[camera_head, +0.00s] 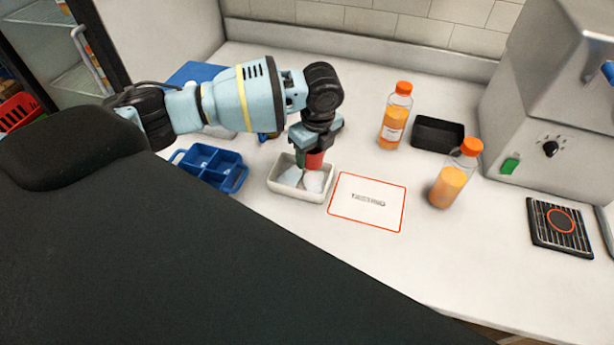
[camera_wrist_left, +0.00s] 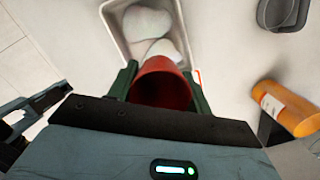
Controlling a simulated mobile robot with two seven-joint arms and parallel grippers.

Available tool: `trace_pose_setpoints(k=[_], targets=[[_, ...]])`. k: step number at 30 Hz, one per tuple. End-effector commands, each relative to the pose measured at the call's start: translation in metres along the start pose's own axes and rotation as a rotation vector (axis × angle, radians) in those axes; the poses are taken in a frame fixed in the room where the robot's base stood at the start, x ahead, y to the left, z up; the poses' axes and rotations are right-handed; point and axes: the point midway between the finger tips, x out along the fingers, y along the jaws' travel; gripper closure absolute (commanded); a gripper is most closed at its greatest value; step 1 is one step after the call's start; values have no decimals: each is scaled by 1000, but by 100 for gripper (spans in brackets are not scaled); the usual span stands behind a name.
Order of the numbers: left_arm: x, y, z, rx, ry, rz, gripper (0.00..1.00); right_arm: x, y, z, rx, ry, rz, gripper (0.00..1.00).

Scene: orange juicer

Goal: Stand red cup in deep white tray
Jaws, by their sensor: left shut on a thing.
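The red cup (camera_head: 315,160) is between the fingers of my left gripper (camera_head: 308,158), over the back part of the deep white tray (camera_head: 299,192). In the left wrist view the cup (camera_wrist_left: 162,85) shows its open mouth toward the camera, with a green finger on each side. My left gripper (camera_wrist_left: 160,88) is shut on it. The white tray (camera_wrist_left: 108,22) also shows in that view, with pale rounded lumps (camera_wrist_left: 160,32) in it. I cannot tell whether the cup's base touches the tray floor. My right gripper is not in view.
A blue divided tray (camera_head: 210,166) stands left of the white tray. A red-outlined mat (camera_head: 368,218) lies to its right. Two orange-capped juice bottles (camera_head: 395,118) (camera_head: 452,182), a black bin (camera_head: 438,134), a grey machine (camera_head: 548,100) and a drip grate (camera_head: 560,225) stand further right.

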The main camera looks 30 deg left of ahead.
Motion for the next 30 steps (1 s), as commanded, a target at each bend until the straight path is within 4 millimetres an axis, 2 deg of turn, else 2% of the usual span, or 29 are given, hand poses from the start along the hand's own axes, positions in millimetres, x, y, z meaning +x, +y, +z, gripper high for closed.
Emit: trace_pose_setpoints(k=[1,3,6,14,22,30], targets=[[11,1,-2,1,0,6,72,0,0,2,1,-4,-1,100],[21,1,-3,1,0,4,72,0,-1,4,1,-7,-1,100],[31,1,-4,1,1,3,72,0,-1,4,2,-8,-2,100],[39,1,-5,1,0,2,72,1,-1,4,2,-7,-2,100],[77,1,-10,0,1,3,72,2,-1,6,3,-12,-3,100],[82,0,-10,1,0,0,72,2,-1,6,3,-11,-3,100]])
